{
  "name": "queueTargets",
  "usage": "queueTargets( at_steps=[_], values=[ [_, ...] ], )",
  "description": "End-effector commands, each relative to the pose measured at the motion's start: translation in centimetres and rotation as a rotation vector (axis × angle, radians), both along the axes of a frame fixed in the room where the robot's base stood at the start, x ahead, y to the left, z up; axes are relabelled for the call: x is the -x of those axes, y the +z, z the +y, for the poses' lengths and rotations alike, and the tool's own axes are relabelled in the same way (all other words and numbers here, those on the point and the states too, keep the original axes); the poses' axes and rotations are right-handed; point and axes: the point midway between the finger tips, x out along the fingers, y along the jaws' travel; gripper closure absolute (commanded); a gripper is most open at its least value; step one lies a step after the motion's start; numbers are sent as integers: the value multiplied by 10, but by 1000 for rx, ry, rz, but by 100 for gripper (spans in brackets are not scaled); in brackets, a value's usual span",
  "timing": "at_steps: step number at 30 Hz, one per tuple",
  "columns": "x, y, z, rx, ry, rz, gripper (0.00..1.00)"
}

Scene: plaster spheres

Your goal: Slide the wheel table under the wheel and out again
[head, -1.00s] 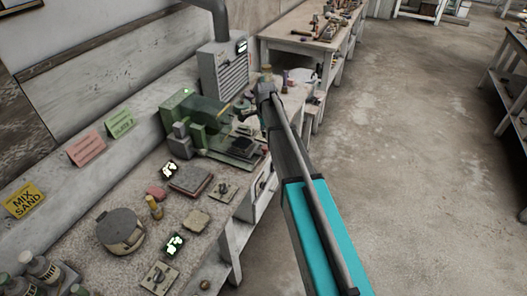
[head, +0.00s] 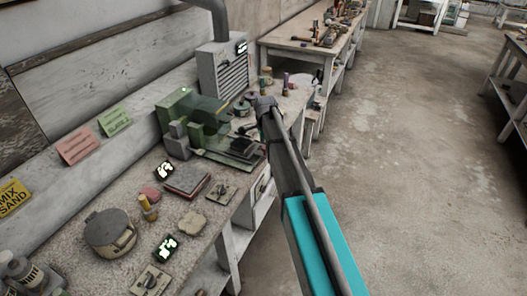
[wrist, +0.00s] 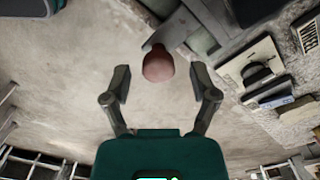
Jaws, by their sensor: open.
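The green machine (head: 182,122) stands on the bench in the head view, with a see-through green guard and a dark flat table (head: 240,148) at its front right. The wheel cannot be made out clearly. In the wrist view a reddish-brown round knob (wrist: 158,66) shows at the end of a grey bar (wrist: 168,33). My gripper (wrist: 161,82) is open, its fingers on either side of the knob in the picture, with gaps at both sides. I cannot tell how deep the knob sits between them. In the head view my arm hides the gripper.
The bench holds a lidded round pot (head: 110,233), a dark book-like block (head: 187,178), switch plates and several bottles. A grey vented cabinet (head: 222,70) stands behind the machine. Open concrete floor (head: 410,130) lies to the right.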

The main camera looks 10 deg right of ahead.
Motion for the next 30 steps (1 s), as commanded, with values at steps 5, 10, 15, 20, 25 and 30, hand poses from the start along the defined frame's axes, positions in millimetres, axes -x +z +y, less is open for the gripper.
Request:
queueTargets(
  at_steps=[5, 10, 15, 20, 25, 30],
  values=[
    [0, -8, 0, 0, 0, 0, 24],
    [0, -9, 0, 0, 0, 0, 24],
    [0, -8, 0, 0, 0, 0, 24],
    [0, -8, 0, 0, 0, 0, 41],
    [0, -8, 0, 0, 0, 0, 73],
    [0, -8, 0, 0, 0, -1, 100]
  ],
)
